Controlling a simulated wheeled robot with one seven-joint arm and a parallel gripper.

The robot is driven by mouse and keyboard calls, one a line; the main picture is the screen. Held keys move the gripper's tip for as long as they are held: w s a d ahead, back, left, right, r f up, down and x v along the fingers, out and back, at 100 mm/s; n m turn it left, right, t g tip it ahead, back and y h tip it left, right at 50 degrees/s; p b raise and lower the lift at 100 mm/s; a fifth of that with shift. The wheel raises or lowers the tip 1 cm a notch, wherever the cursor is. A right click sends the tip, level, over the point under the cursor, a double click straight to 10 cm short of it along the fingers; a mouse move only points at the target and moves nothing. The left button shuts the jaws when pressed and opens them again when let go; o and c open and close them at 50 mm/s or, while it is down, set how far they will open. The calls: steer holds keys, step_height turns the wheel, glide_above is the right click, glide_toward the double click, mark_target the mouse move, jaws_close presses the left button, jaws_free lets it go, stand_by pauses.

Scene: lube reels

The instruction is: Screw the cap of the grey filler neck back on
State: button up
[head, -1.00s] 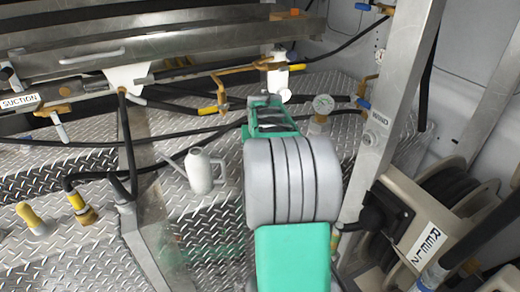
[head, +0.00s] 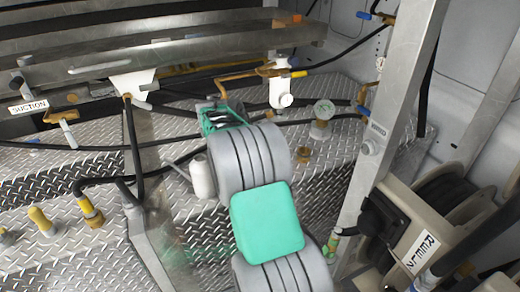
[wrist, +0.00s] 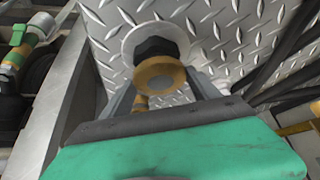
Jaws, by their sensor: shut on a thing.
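My gripper (head: 212,104) reaches down over the diamond-plate deck in the head view. In the wrist view my gripper (wrist: 160,80) has its two grey fingers closed on either side of a round brass piece with a greyish face, which looks like the cap (wrist: 160,74). A black part and a wider pale grey disc (wrist: 132,40) show just beyond it. The disc may be the grey filler neck's flange; I cannot tell whether cap and disc touch. In the head view my arm hides the cap.
A white oil can (head: 202,178) stands beside my arm. A metal post (head: 385,120) and the hose reel (head: 410,215) stand further right.

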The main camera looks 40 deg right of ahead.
steer(key=shift+m, duration=0.3)
steer(key=shift+r, duration=0.1)
steer(key=shift+w+r+m+g+p, duration=0.15)
steer(key=shift+m+g+p, duration=0.4)
steer(key=shift+p, duration=0.3)
steer(key=m+g+p, duration=0.1)
steer(key=m+p, duration=0.2)
steer(key=p, duration=0.1)
steer(key=shift+w+m+g+p, duration=0.15)
steer(key=shift+m+g+p, duration=0.15)
steer(key=shift+m+g, duration=0.05)
steer(key=shift+f, duration=0.2)
steer(key=o, duration=1.5)
steer(key=shift+f, duration=0.1)
steer(key=shift+o, duration=0.6)
